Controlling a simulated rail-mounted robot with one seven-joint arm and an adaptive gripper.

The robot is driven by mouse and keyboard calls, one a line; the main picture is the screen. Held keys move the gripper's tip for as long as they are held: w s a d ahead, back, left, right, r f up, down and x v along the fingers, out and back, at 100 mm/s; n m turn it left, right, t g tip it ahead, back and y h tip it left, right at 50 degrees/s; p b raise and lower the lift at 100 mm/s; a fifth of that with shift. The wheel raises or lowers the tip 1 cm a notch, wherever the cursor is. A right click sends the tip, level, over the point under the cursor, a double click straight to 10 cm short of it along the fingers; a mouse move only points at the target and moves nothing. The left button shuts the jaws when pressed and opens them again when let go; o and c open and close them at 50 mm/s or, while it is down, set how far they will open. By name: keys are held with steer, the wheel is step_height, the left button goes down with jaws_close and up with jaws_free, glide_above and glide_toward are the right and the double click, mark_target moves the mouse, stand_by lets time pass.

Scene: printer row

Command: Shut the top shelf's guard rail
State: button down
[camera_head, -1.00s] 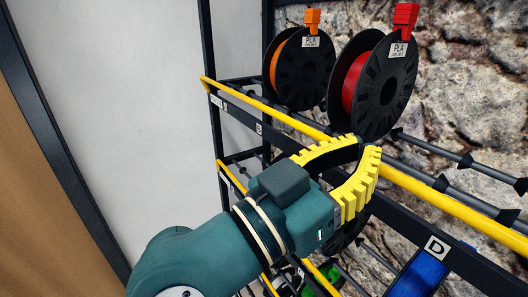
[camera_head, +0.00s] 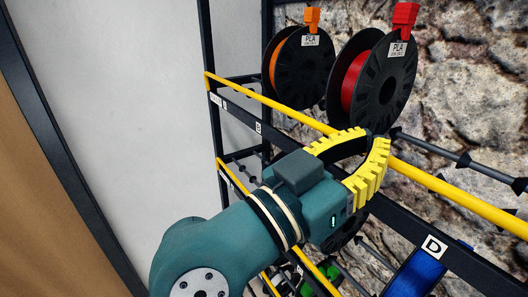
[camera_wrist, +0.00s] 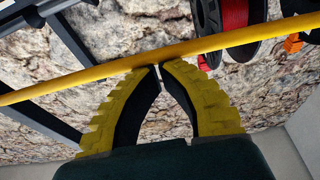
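The top shelf's guard rail (camera_head: 274,106) is a long yellow bar running along the front of the shelf, above the black front beam (camera_head: 320,165). Its left end bracket lies close against the black post. My gripper (camera_head: 379,137) has curved yellow fingers and is at the rail's outer side, below the red spool. In the wrist view, the rail (camera_wrist: 235,39) crosses right at the fingertips (camera_wrist: 157,67). The tips are together with only a sliver between them, and no object is held. The tips seem to touch the rail. Whether it is latched cannot be told.
An orange spool (camera_head: 303,75) and a red spool (camera_head: 385,90) stand on the top shelf behind the rail. A lower yellow rail (camera_head: 232,175) and a blue spool (camera_head: 420,272) are below.

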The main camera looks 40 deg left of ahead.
steer(key=s+a+b, duration=0.2)
steer(key=s+a, duration=0.1)
steer(key=s, duration=0.5)
steer(key=shift+f, duration=0.3)
steer(key=shift+s, duration=0.1)
stand_by(0.4)
